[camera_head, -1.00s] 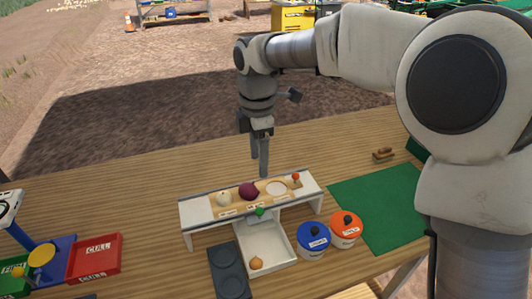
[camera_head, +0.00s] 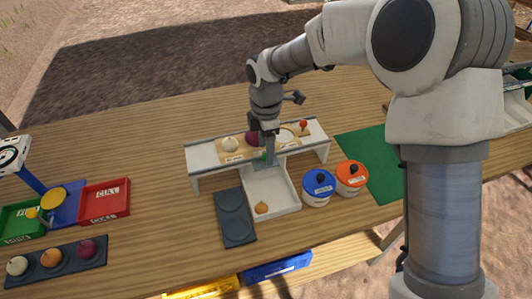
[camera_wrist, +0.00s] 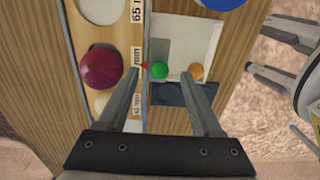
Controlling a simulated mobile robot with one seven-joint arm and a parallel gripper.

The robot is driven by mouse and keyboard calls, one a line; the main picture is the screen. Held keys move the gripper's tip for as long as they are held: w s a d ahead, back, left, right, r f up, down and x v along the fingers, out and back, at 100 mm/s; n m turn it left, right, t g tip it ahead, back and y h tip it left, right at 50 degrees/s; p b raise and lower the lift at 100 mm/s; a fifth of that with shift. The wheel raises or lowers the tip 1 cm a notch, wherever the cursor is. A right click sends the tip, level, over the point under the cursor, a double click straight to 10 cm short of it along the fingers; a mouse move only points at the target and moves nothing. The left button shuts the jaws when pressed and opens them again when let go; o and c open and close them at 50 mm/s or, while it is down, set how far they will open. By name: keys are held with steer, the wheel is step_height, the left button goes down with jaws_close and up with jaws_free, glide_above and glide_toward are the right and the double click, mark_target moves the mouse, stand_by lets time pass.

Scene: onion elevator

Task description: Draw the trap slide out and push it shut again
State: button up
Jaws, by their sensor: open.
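The white raised rack (camera_head: 205,158) stands on the wooden bench and carries a white onion (camera_head: 230,144) and a purple onion (camera_head: 252,139), beside an empty round hole (camera_head: 291,129). At its front edge is a green knob (camera_wrist: 160,69), seemingly the trap slide's handle; the slide itself is mostly hidden. My gripper (camera_wrist: 163,75) is open, pointing down at the rack's front, with the green knob between its fingertips in the wrist view. I cannot tell whether the fingers touch it. A white tray (camera_head: 284,205) below holds a small orange onion (camera_head: 262,207).
A red knob (camera_head: 303,125) stands at the rack's right end. Blue-lidded (camera_head: 318,187) and orange-lidded (camera_head: 351,178) pots stand right of the tray. A dark two-recess plate (camera_head: 235,218) lies left of it. A red cull tray (camera_head: 105,201) is further left.

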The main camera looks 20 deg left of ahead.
steer(key=shift+f, duration=1.15)
jaws_close()
steer(key=s+d, duration=0.5)
steer(key=s, duration=0.1)
steer(key=shift+s+d+b, duration=0.2)
steer(key=shift+b, duration=0.1)
steer(key=shift+s+d+f, duration=0.1)
stand_by(1.6)
